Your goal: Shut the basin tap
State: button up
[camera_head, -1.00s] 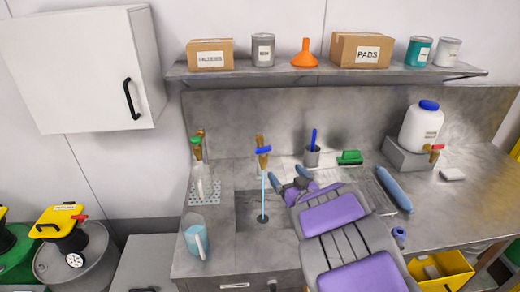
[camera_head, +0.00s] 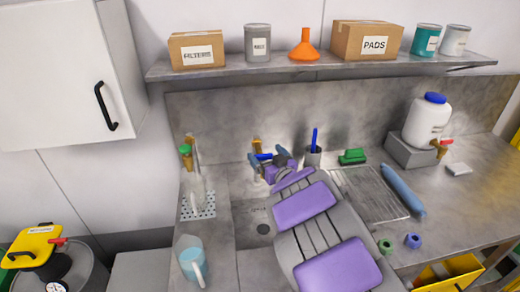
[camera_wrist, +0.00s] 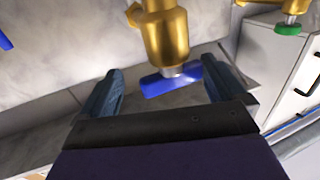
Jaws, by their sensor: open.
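The basin tap (camera_head: 257,146) is brass with a blue handle (camera_head: 263,156), on the wall side of the sink basin (camera_head: 250,212). In the wrist view the tap's brass body (camera_wrist: 164,35) shows large, with the blue handle (camera_wrist: 170,82) below it. My gripper (camera_head: 269,163) is at the tap, its jaws open. In the wrist view the handle lies between the two blue fingers of my gripper (camera_wrist: 162,90), with space at its left end and its right end close to the right finger. Contact cannot be told. No water stream shows above the drain (camera_head: 263,228).
A green-handled tap (camera_head: 185,152) stands left of the basin, with a blue jug (camera_head: 190,262) in front. A blue-handled brush in a cup (camera_head: 313,155) and a green scrubber (camera_head: 352,156) are close on the right. A shelf (camera_head: 320,68) runs above.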

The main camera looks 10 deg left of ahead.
jog(key=shift+a+r, duration=0.35)
jog(key=shift+a, duration=0.1)
jog(key=shift+w+a+f, duration=0.6)
jog(key=shift+w+a, duration=0.05)
jog(key=shift+a, duration=0.55)
jog(key=shift+s+a, duration=0.1)
jog(key=shift+a, duration=0.05)
jog(key=shift+c, duration=0.7)
jog(key=shift+d+r, duration=0.15)
jog(key=shift+d, duration=0.55)
jog(key=c, duration=0.3)
jog(key=shift+s+d+r, duration=0.1)
jog(key=shift+d, duration=0.2)
jog(key=shift+c, duration=0.8)
jog(key=shift+s+a, duration=0.1)
jog(key=c, duration=0.3)
jog(key=shift+a, duration=0.15)
jog(key=shift+c, duration=0.3)
